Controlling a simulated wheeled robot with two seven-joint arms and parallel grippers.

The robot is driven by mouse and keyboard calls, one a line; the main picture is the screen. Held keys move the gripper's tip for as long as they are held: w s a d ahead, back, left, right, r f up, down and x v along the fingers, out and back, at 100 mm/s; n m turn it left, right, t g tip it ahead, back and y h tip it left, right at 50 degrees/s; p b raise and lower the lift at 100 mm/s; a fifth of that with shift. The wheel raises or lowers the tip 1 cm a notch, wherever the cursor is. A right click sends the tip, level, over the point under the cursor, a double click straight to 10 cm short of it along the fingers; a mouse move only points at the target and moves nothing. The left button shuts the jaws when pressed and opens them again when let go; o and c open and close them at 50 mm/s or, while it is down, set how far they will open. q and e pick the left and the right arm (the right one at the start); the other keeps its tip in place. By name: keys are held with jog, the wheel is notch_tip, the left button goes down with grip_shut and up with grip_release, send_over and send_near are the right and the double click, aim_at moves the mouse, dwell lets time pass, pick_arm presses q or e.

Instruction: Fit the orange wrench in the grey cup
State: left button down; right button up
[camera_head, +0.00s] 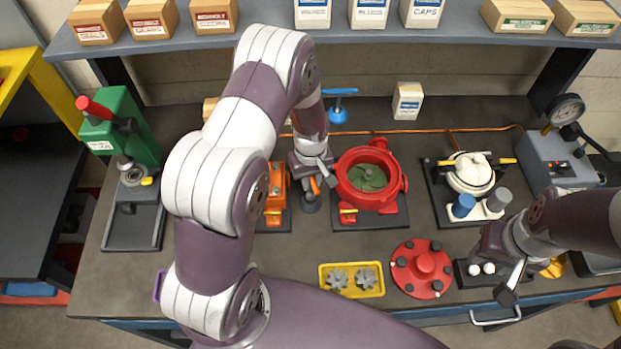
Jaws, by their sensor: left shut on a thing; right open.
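My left gripper (315,178) is pointing down at the bench's middle, left of the red round housing. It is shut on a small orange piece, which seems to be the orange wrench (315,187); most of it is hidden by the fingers. Just below is a small dark grey round thing (310,204), which may be the grey cup; I cannot tell whether the wrench touches it or is inside it. A grey cylinder (499,199) also stands on a white holder at the right. My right gripper (512,286) is open and empty near the front right edge.
A red housing (369,178) stands close right of my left gripper, an orange motor (274,195) close left. A yellow tray with gears (352,280), a red flange (421,268) and a dark block with white balls (462,276) line the front. A shelf (440,42) overhangs the back.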

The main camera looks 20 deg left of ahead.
aim_at(310, 192)
pick_arm(q)
jog(key=shift+f, duration=0.15)
jog(key=shift+f+b, duration=0.35)
jog(key=shift+b, duration=0.05)
jog(key=shift+f+b, duration=1)
jog(key=shift+f, duration=0.35)
jog(key=c, duration=0.9)
grip_release()
notch_tip(310, 192, up, 6)
jog(key=p, duration=0.5)
jog(key=shift+r, duration=0.1)
